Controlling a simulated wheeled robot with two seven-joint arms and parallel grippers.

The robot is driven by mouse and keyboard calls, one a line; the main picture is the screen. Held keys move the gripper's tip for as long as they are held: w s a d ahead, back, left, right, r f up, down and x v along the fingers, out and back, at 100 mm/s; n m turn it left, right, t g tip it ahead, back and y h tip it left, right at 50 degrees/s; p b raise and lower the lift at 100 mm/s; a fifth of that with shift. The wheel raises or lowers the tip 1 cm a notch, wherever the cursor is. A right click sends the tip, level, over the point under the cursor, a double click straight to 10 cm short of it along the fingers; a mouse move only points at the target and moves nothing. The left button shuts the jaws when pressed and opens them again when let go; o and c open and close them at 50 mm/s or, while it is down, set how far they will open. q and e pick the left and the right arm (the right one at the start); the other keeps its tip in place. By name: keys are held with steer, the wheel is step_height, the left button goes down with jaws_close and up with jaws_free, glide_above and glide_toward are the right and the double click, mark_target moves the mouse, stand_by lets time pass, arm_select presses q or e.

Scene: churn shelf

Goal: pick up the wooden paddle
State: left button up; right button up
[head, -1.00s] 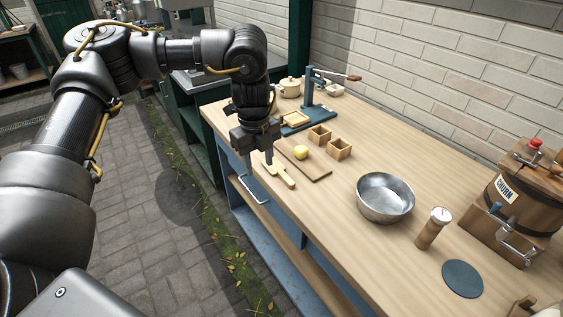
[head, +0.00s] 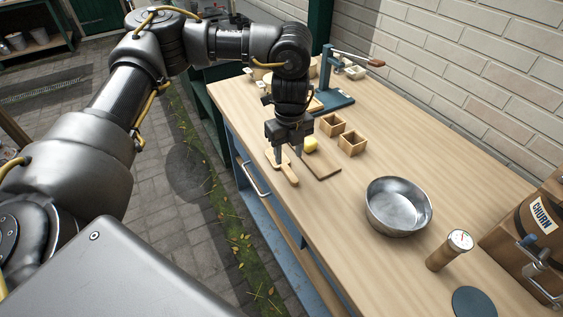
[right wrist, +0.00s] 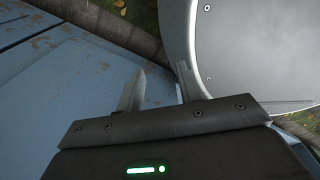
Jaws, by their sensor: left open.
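The wooden paddle (head: 291,175) lies on the bench in the head view, its handle toward me. Part of it is hidden behind my left gripper. My left gripper (head: 288,159) points down with open fingers over the paddle, close to it. I cannot tell whether the fingers touch it or how far down beside it they reach. My right gripper (right wrist: 159,75) shows in the right wrist view, its fingers apart with nothing between them, near a blue worn surface.
A blue press (head: 328,95) stands behind.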

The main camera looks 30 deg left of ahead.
mark_target(287, 169)
arm_select(q)
steer(key=shift+f, duration=0.2)
steer(key=shift+s+f, duration=0.1)
steer(key=shift+f, duration=0.05)
steer(key=f, duration=0.1)
steer(key=f+p, duration=0.1)
steer(key=f, duration=0.1)
steer(key=shift+a+f, duration=0.25)
steer(key=shift+f, duration=0.65)
jaws_close()
arm_select(e)
steer(key=shift+w+r, duration=0.4)
steer(key=shift+r, duration=0.4)
